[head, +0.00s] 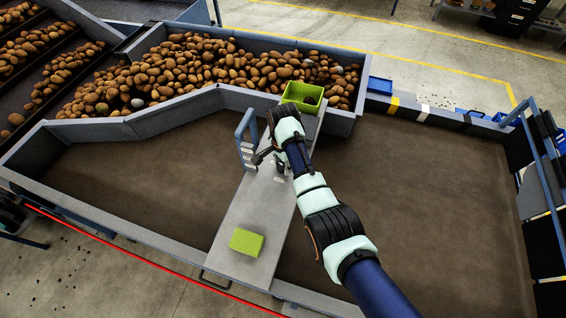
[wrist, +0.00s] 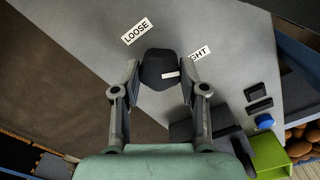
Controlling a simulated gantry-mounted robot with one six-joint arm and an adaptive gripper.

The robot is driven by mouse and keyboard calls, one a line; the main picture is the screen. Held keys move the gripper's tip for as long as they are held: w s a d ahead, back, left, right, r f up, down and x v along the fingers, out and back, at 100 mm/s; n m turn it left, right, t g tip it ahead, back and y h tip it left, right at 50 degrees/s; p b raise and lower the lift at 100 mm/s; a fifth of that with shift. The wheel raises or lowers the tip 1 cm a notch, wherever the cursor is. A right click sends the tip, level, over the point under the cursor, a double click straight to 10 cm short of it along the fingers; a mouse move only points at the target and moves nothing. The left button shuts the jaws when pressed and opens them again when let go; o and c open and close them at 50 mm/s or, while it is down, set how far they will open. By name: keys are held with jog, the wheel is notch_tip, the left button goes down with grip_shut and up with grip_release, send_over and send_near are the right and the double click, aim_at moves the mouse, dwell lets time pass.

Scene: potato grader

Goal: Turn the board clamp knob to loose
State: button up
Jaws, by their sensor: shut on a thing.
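The clamp knob (wrist: 160,66) is dark and rounded, on a grey board (wrist: 225,25). A white mark on the knob points right, toward a label reading "GHT" (wrist: 201,56), its first letters hidden. A "LOOSE" label (wrist: 137,31) lies up and left of the knob. My gripper (wrist: 159,80) is shut on the knob, one finger on each side. In the head view my gripper (head: 268,158) is low over the grey board (head: 245,210); the knob is too small and covered to make out there.
A blue-grey upright frame (head: 245,140) stands left of my gripper. A green open bin (head: 302,97) is at the board's far end, a yellow-green block (head: 246,242) at its near end. A potato-filled trough (head: 205,88) runs behind. The brown belt (head: 410,190) is clear.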

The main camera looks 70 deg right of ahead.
jog(key=n+p, duration=0.1)
jog(key=n, duration=0.5)
jog(key=shift+r+p, duration=0.1)
jog(key=shift+p, duration=0.3)
jog(key=n+p, duration=0.1)
jog(key=n, duration=0.4)
jog(key=shift+n, duration=0.3)
jog(key=n, duration=0.5)
jog(key=shift+w, duration=0.1)
jog(key=n, duration=0.5)
jog(key=shift+n+p, duration=0.4)
jog(key=o, duration=1.1)
jog(key=shift+o, duration=0.2)
